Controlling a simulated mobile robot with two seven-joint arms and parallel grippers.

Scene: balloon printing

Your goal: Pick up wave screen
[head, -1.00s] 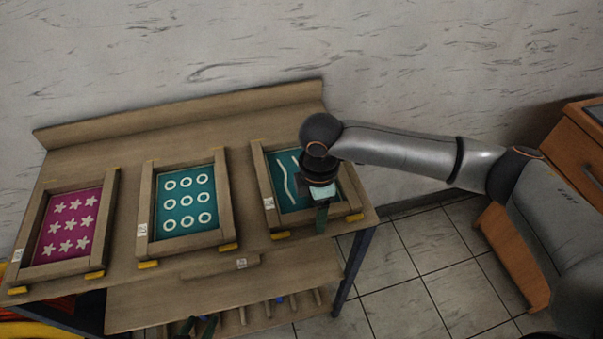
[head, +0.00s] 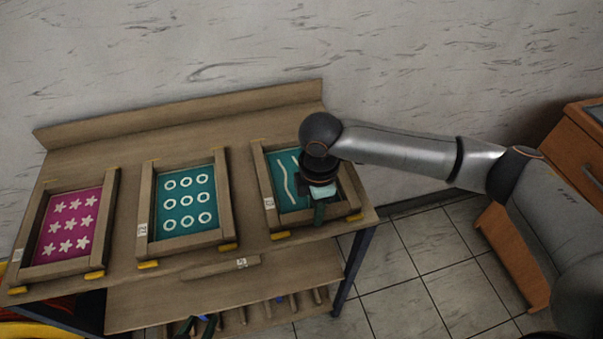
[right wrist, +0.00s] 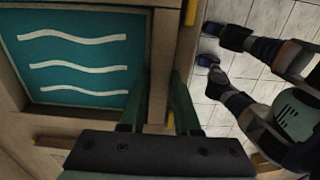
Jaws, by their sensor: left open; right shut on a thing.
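The wave screen (head: 286,183) is a wooden frame with a teal panel and white wavy lines. It lies at the right end of the wooden table and also shows in the right wrist view (right wrist: 77,66). My right gripper (head: 319,210) is at its front right part in the head view. In the right wrist view its green fingers (right wrist: 158,108) are on either side of one frame bar, shut on it. The gripper and wrist hide part of the panel.
A teal ring screen (head: 187,203) lies in the middle of the table, and a magenta star screen (head: 67,224) lies at the left. Yellow brackets sit at the screens' corners. A back ledge (head: 180,115) runs along the wall. A wooden cabinet (head: 585,150) stands at the right.

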